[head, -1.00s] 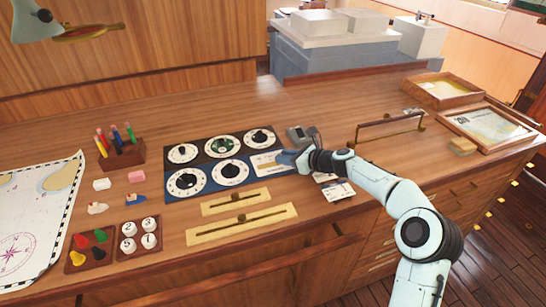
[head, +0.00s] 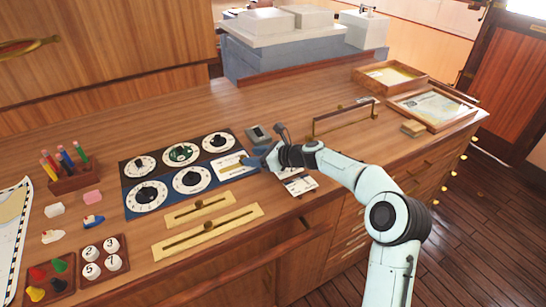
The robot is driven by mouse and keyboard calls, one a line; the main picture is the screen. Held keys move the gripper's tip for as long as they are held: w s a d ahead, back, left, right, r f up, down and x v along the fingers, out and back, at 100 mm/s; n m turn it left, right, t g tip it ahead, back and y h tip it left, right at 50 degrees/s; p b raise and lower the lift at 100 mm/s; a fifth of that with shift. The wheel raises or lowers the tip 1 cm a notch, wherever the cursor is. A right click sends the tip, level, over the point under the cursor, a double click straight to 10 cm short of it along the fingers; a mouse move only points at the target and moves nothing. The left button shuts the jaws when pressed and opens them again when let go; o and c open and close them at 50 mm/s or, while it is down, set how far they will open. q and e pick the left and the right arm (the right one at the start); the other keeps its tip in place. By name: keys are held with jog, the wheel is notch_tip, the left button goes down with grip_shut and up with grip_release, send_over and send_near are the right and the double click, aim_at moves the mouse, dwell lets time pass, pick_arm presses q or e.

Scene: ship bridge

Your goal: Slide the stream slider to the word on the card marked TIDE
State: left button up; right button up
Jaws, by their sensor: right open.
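Two brass slider plates lie on the wooden desk, an upper shorter one (head: 182,217) and a lower longer one (head: 240,219). Each has a dark slot and a knob; the lower knob (head: 208,227) sits near mid-slot. Their labels are too small to read, so I cannot tell which is the stream slider. Small printed cards (head: 300,186) lie right of the plates, partly under my right arm; I cannot make out TIDE. My right gripper (head: 262,160) is open at the right end of the dial panel, beside its pale plate (head: 232,166), above and right of the sliders. My left gripper is out of view.
The dial panel (head: 127,190) lies behind the sliders. A small grey device (head: 259,135) and a brass rail (head: 345,119) stand nearby. A pencil holder (head: 75,180), erasers, toy boats and trays of pegs and numbered pieces are at left.

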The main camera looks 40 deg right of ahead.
jog(key=b+v, duration=0.1)
jog(key=v, duration=1)
jog(key=shift+s, duration=0.1)
